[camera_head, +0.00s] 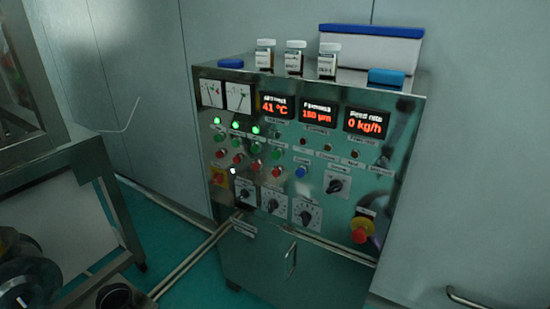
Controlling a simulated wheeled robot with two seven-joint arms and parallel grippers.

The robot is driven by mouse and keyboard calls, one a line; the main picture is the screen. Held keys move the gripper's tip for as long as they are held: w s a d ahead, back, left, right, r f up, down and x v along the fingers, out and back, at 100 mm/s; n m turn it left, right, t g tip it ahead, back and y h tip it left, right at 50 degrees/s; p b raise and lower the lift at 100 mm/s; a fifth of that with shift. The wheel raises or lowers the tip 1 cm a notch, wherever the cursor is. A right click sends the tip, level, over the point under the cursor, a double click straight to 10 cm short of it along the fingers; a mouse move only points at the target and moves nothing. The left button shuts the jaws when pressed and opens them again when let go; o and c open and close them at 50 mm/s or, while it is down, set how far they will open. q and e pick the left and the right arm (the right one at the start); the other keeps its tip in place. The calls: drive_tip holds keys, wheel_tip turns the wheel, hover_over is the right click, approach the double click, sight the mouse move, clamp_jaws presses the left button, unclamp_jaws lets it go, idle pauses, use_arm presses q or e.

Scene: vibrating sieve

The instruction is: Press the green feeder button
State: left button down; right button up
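The control cabinet's panel (300,160) faces me in the middle of the head view. It has a row of green push buttons: the first (219,137), the second (237,142), the third (256,147) and the fourth (277,153). Their labels are too small to read, so I cannot tell which is the feeder's. Lit green lamps (236,124) shine above the first three; the one above the fourth looks dark. The right red display (366,123) reads 0 kg/h. Neither of my grippers shows, and nothing touches the buttons.
Red buttons (277,172), a blue button (300,171), rotary knobs (306,216) and a red emergency stop (360,235) sit lower. Small bottles (295,57) and a blue-lidded box (368,45) stand on top. A metal frame (95,165) stands left. Space before the panel looks clear.

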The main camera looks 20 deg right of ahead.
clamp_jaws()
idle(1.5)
